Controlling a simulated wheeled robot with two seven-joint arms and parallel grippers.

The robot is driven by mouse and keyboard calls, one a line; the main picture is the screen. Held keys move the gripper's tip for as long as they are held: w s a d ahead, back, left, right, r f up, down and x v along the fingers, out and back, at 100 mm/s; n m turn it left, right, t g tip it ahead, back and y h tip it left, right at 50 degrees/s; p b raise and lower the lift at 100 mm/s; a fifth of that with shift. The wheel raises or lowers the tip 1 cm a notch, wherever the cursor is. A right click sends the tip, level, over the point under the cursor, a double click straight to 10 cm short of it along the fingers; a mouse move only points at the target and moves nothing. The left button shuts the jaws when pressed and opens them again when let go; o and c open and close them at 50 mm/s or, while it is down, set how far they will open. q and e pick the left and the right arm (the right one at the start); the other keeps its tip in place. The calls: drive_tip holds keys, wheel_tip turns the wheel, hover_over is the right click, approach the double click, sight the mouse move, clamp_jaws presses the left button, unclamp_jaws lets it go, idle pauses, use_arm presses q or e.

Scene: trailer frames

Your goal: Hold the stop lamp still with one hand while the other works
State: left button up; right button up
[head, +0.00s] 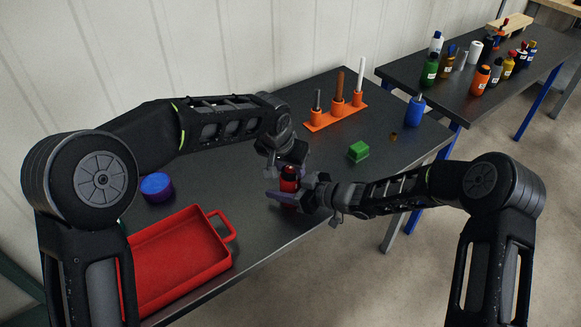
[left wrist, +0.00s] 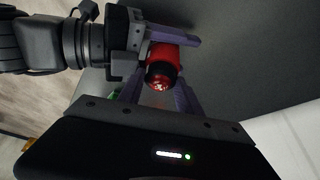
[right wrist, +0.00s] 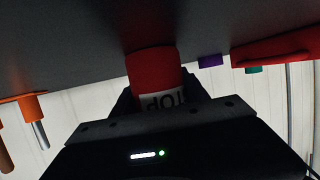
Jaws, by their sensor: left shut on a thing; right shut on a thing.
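The stop lamp (head: 289,185) is a small red cylinder standing upright on the dark table between my two grippers. In the left wrist view the stop lamp (left wrist: 161,62) shows its dark-ringed end with a red, shiny centre. In the right wrist view the lamp (right wrist: 155,68) shows a red side and a white label with upside-down letters. My right gripper (head: 283,196) is shut around the lamp's body from the right side. My left gripper (head: 287,170) comes from above and is shut on the lamp's upper end. The fingers hide part of the lamp.
A red tray (head: 228,262) lies at the front left, with a blue round piece (head: 156,186) behind it. An orange rack (head: 322,122) holds upright rods. A green block (head: 358,151), a small brown ring (head: 393,136) and a blue bottle (head: 414,110) stand at right. A second table (head: 425,84) holds several bottles.

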use_arm(q)
drive_tip(key=shift+s+d+f+m+g, duration=0.1)
drive_tip(key=shift+s+d+m+g, duration=0.25)
drive_tip(key=shift+m, duration=0.25)
use_arm(e)
drive_tip(key=shift+a, duration=0.1)
use_arm(q)
drive_tip(key=o, duration=1.4)
drive_tip(key=shift+s+d, duration=0.15)
drive_tip(key=shift+d, duration=0.05)
drive_tip(key=a+v, duration=0.1)
drive_tip(key=v, duration=1.1)
drive_tip(key=shift+w+a, duration=0.15)
drive_tip(key=shift+w, duration=0.1)
use_arm(e)
drive_tip(key=o, duration=1.6)
drive_tip(key=shift+c, duration=0.2)
